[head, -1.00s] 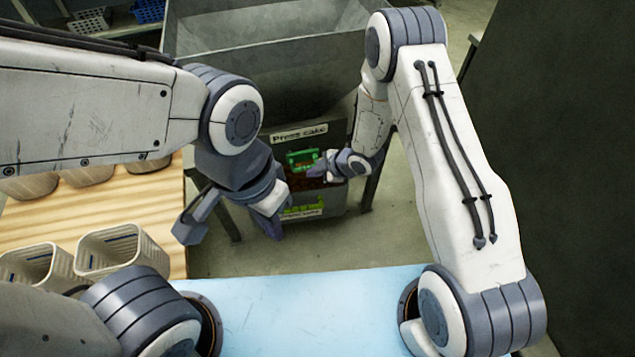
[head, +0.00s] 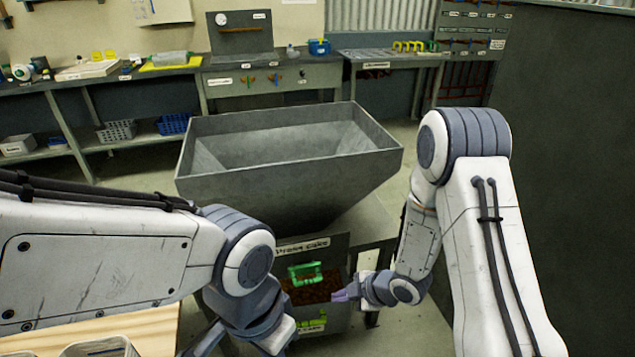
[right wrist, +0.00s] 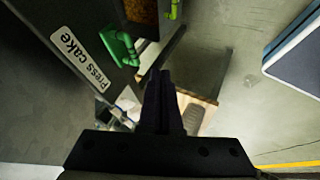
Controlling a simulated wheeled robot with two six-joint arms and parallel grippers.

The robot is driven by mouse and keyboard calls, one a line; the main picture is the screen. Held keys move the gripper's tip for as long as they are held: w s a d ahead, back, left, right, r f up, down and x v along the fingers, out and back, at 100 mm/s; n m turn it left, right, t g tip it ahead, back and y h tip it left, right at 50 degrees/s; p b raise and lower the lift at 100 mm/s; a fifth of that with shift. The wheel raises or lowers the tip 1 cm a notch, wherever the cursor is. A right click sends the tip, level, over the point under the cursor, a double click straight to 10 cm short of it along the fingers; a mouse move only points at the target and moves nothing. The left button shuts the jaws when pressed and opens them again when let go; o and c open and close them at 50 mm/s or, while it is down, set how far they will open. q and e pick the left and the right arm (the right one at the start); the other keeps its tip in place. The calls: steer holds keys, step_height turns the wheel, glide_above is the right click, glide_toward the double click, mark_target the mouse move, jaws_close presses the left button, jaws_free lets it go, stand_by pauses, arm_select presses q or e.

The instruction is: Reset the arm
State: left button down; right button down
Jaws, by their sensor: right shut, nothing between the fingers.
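My right gripper (head: 345,293) shows in the head view just right of the Press cake bin (head: 340,262). Its purple fingers are together with nothing between them, pointing left towards the bin's front.
A grey metal hopper (head: 290,195) stands above the bin. A wooden table (head: 150,325) is at lower left. Benches (head: 270,85) line the back wall. A dark panel (head: 570,150) closes the right side.

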steer(key=s+r+m+h+p, duration=0.2)
steer(key=r+m+h+p, duration=0.1)
steer(key=r, duration=0.7)
steer(key=s+r+m+h+p, duration=0.2)
steer(key=s+r+m+p, duration=0.1)
steer(key=r, duration=0.6)
steer(key=s+a+r+m+g+p, duration=0.1)
steer(key=s+r+m+g+p, duration=0.1)
steer(key=s+r, duration=0.4)
steer(key=s+a+r+m+g+p, duration=0.1)
steer(key=s+r, duration=0.5)
steer(key=s, duration=0.6)
steer(key=m+g+p, duration=0.1)
steer(key=m+g, duration=0.1)
steer(key=shift+s+a+r+m, duration=0.25)
steer(key=shift+r+m, duration=0.1)
steer(key=shift+m, duration=0.05)
